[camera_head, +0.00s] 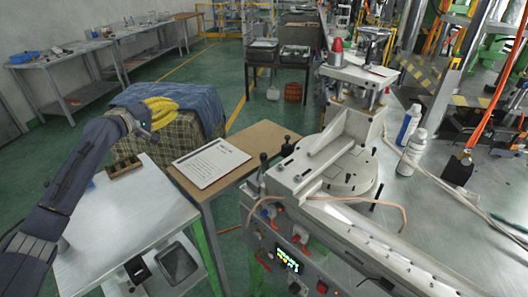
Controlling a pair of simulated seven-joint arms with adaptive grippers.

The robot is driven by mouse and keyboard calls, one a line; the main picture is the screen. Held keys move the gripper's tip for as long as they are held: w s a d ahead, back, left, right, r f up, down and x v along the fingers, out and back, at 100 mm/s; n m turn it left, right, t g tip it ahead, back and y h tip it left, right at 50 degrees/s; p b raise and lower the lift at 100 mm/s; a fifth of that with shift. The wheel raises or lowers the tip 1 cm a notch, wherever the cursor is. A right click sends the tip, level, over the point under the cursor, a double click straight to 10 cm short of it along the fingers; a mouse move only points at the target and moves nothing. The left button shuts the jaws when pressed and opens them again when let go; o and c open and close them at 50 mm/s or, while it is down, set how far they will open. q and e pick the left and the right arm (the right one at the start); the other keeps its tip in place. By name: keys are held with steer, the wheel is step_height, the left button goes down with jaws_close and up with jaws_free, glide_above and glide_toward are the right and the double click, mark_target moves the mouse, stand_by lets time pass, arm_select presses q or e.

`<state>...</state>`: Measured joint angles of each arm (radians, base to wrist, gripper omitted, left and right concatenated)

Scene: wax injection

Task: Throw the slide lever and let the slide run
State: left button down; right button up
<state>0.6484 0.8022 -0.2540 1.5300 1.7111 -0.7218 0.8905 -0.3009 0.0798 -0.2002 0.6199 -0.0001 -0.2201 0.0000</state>
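The wax injection machine (330,215) stands at centre right, a pale metal body with a round plate (352,172) on top. A short lever with a black knob (263,158) stands upright at its left front corner. A second black-knobbed handle (287,146) sits just behind it; I cannot tell which is the slide lever. My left gripper (143,118) is at the left, over or in front of a cloth-covered stack, well apart from both levers. It is small and dark, and its fingers are not clear. My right gripper is not in view.
A metal bench (120,215) with a small wooden tray (124,167) is at the lower left. White bottles (412,150) stand right of the machine. A tan hose (365,200) crosses its front.

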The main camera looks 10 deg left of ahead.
mark_target(261, 167)
arm_select(q)
steer(key=s+d+f+g+h, duration=0.2)
steer(key=d+f, duration=0.1)
steer(key=d, duration=0.4)
steer(key=s+d+f+m+g+h, duration=0.1)
steer(key=d+f+g, duration=0.2)
steer(key=d, duration=0.5)
steer(key=s+d+f+m+g+h, duration=0.1)
steer(key=d+f, duration=0.3)
steer(key=d, duration=0.4)
steer(key=shift+s+d+f+g+h, duration=0.15)
steer(key=shift+s+d+g+h, duration=0.1)
steer(key=shift+s+g+h, duration=0.6)
steer(key=shift+w, duration=0.1)
steer(key=x, duration=1)
steer(key=shift+s+a+r, duration=0.1)
steer(key=shift+s+a, duration=0.05)
steer(key=shift+s, duration=0.5)
steer(key=shift+s+a+r, duration=0.1)
steer(key=shift+s, duration=0.55)
steer(key=shift+s+a+r, duration=0.15)
steer(key=shift+s, duration=0.55)
steer(key=shift+d, duration=0.1)
steer(key=shift+s+a+r, duration=0.15)
steer(key=shift+s+a, duration=0.05)
